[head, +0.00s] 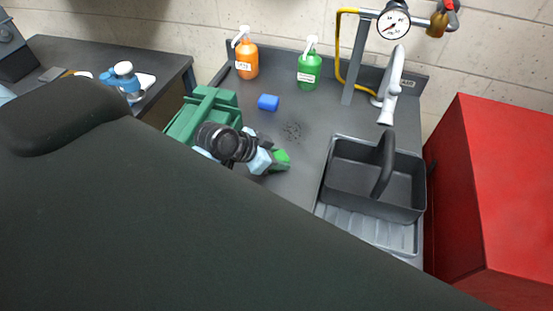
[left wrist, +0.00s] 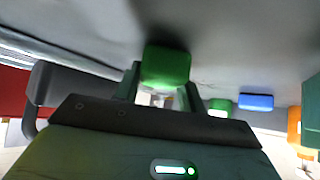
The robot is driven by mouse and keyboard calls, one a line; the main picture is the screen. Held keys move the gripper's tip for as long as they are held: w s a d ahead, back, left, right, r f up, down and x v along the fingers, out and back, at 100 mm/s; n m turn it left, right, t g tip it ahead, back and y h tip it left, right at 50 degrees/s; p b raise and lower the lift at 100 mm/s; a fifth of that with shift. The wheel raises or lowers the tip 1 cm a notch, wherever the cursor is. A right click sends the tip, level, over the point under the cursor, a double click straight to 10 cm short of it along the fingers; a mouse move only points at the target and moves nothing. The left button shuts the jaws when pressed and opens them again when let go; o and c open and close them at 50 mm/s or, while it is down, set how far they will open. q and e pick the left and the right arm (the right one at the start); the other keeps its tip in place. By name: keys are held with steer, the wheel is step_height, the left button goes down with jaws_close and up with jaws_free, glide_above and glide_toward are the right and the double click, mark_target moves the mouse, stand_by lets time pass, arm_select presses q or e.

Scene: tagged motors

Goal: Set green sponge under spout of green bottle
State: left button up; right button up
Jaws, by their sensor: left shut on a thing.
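The green sponge (head: 282,159) is between the fingers of my left gripper (head: 268,160), which is shut on it over the dark counter. In the left wrist view the sponge (left wrist: 166,66) sits at the fingertips of the gripper (left wrist: 165,95). The green bottle (head: 309,70) with a white pump spout (head: 312,43) stands upright at the back of the counter, apart from the gripper. In the left wrist view the bottle (left wrist: 220,106) is partly hidden behind a finger. My right gripper is not in view.
A blue sponge (head: 268,102) lies in front of the orange bottle (head: 246,58). A green crate (head: 206,108) is left of the gripper. A dark caddy (head: 346,172) and tap (head: 391,85) are at right. Counter between sponge and green bottle looks clear, with a drain.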

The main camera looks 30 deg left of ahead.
mark_target(277, 157)
arm_select(q)
step_height(277, 157, up, 10)
steer(key=shift+f, duration=0.25)
steer(key=shift+r, duration=0.25)
